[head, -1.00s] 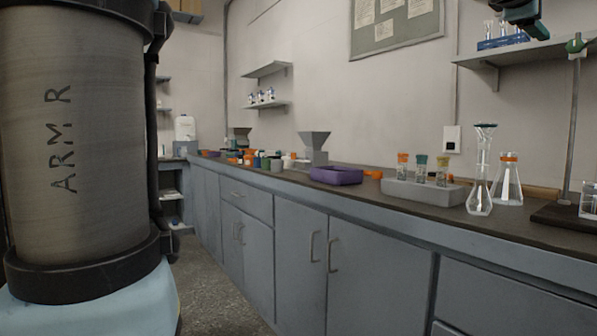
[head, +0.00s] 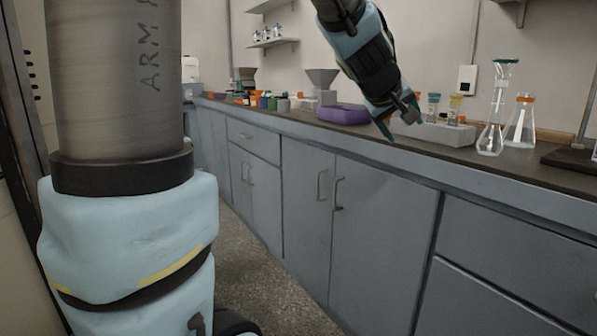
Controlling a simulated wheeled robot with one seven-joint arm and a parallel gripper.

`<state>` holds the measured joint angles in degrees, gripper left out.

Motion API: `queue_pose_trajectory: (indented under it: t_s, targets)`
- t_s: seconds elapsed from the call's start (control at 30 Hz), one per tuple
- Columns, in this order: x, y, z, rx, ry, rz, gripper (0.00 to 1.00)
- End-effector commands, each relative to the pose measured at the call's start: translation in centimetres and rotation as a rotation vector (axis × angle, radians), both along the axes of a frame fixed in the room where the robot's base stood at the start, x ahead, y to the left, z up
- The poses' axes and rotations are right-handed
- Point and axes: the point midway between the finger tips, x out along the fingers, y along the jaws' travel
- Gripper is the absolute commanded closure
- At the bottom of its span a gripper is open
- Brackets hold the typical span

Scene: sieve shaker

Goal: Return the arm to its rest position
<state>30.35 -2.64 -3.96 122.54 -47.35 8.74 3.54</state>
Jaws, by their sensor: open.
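My gripper (head: 398,118) hangs in the upper middle right of the head view, at the end of my dark and light-blue wrist. Its fingers point down and are apart, with nothing seen between them. In the picture it overlaps the counter's front edge and hides part of the grey vial rack (head: 437,132). A large grey arm link of mine marked ARM, with a light-blue joint below it, fills the left side.
The dark counter (head: 478,154) runs along the wall over grey cabinets (head: 383,220). A purple tray (head: 342,114), a grey hopper (head: 321,82), a glass flask (head: 493,120) and an orange-collared flask (head: 521,122) stand on it. The floor (head: 262,285) before the cabinets is clear.

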Motion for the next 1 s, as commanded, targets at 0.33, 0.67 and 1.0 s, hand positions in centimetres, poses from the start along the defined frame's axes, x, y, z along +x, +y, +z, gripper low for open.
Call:
queue_pose_trajectory:
  t_s: [0.33,0.67,1.0]
  targets:
    - [-4.1,17.8,-16.1,0.456,0.259,-0.051,0.27]
    - [-12.1,28.4,-23.0,0.683,0.499,-0.131,0.27]
    - [-12.5,28.7,-15.8,0.695,0.506,-0.141,0.27]
